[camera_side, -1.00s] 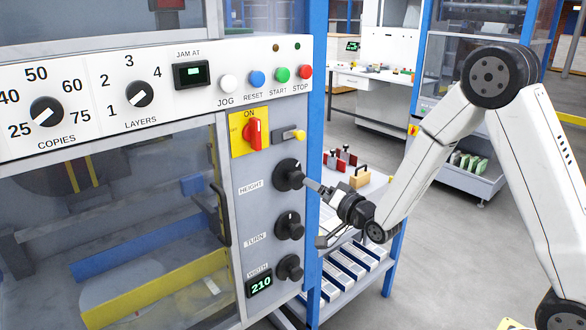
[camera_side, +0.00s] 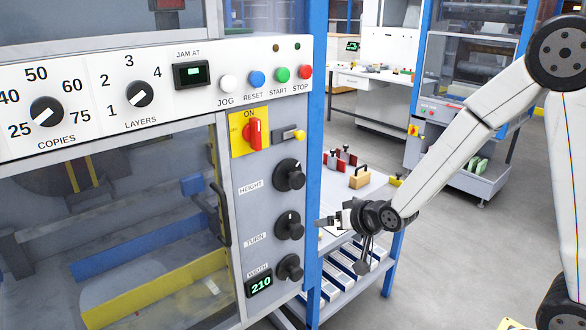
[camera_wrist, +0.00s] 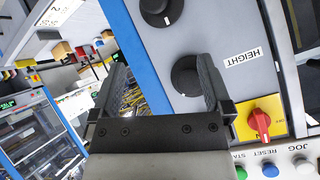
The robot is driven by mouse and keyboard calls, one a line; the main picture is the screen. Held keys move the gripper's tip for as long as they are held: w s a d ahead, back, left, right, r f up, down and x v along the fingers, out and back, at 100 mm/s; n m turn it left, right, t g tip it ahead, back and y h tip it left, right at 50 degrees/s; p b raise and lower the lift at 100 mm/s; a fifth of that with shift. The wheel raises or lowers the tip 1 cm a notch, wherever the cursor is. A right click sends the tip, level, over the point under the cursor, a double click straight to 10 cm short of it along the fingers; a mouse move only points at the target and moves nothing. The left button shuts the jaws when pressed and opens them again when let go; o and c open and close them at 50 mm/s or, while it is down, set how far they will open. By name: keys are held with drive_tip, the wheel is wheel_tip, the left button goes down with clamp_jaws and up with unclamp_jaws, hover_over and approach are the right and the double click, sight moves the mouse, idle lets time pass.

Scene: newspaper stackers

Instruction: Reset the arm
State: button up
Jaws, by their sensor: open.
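My gripper (camera_side: 326,221) is in the side view, right of the stacker's blue post and in front of the shelf cart. It is empty and apart from the panel. In the wrist view its two dark fingers are spread (camera_wrist: 160,82), with the blue post and a grey panel behind them. The black HEIGHT knob (camera_side: 289,175) also shows in the wrist view (camera_wrist: 187,76), behind the right finger. The TURN knob (camera_side: 289,226) and WIDTH knob (camera_side: 289,268) sit below it on the panel.
The red main switch (camera_side: 254,134) stands at ON. Above it are the JOG, RESET (camera_side: 257,79), START and STOP buttons. The cart (camera_side: 372,188) carries a wooden block (camera_side: 360,177) and red items. Open floor lies right of the cart.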

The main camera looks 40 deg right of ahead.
drive_tip(key=s+a+f+n+g, duration=0.2)
drive_tip(key=s+n+g, duration=0.45)
drive_tip(key=s, duration=0.85)
drive_tip(key=m+t, duration=0.2)
drive_tip(key=t, duration=1.2)
approach(300, 182)
drive_tip(key=shift+w+r, duration=0.1)
drive_tip(key=shift+w, duration=1.6)
drive_tip(key=shift+w, duration=0.1)
drive_tip(key=shift+w, duration=3.8)
